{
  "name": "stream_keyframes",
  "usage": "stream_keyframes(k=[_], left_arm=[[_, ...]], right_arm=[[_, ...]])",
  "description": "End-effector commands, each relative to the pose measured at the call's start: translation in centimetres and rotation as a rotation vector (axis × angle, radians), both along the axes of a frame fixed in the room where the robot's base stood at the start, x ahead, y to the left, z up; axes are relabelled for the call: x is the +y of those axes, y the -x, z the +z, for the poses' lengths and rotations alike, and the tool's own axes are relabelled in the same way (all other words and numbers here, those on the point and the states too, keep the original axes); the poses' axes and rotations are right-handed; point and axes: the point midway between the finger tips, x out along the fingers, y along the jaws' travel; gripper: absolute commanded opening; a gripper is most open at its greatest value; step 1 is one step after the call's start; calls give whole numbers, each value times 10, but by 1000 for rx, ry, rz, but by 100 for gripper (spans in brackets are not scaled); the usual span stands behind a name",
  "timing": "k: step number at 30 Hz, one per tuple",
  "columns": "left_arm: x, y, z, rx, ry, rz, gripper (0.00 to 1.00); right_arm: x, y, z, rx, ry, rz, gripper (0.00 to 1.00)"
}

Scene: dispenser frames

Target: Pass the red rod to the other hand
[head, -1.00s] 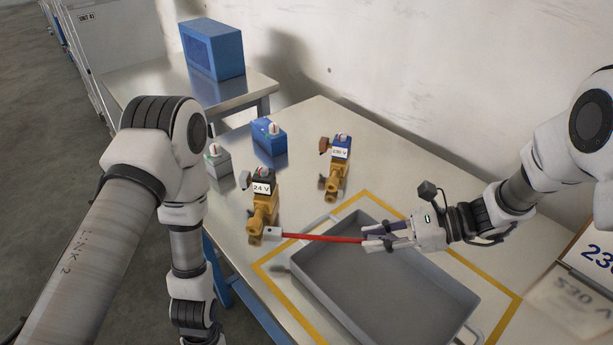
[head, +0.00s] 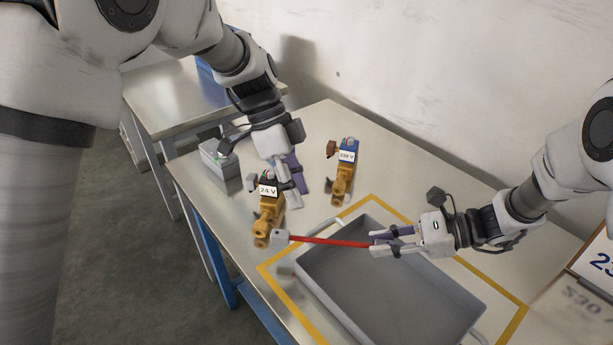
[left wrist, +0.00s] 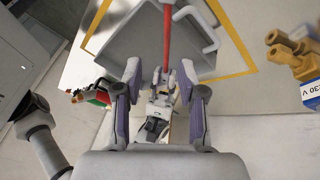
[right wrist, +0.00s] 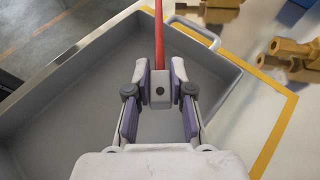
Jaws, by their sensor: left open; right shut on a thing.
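My left gripper (head: 290,185) is open and empty, above and behind the rod's left end, beside the 24 V valve. In the left wrist view, the rod (left wrist: 167,38) and my right gripper show beyond the spread left fingers (left wrist: 166,88).
The brass 24 V valve (head: 266,217) stands close to the rod's left end. The brass 230 V valve (head: 342,180) stands farther back. A grey box (head: 220,165) sits at the table's left. Yellow tape (head: 375,207) outlines the tray area.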

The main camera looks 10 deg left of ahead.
Motion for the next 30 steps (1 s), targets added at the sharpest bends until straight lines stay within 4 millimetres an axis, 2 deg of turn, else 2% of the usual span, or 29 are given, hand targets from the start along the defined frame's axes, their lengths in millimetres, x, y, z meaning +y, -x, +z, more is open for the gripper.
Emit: stream_keyframes(k=[3,6,11,18,21,25,30], left_arm=[[-15,-11,14,-59,-3,28,40],[-20,-12,12,-68,-2,36,40],[-30,-7,-13,-64,-4,35,40],[-51,1,-63,-63,-4,34,40],[-58,3,-79,-63,-3,34,40],[-63,5,-90,-64,-3,34,40],[-64,5,-92,-66,-3,35,40]], right_arm=[[0,0,0,0,0,0,0],[0,0,0,0,0,0,0],[0,0,0,0,0,0,0],[0,0,0,0,0,0,0],[0,0,0,0,0,0,0],[0,0,0,0,0,0,0],[0,0,0,0,0,0,0]])
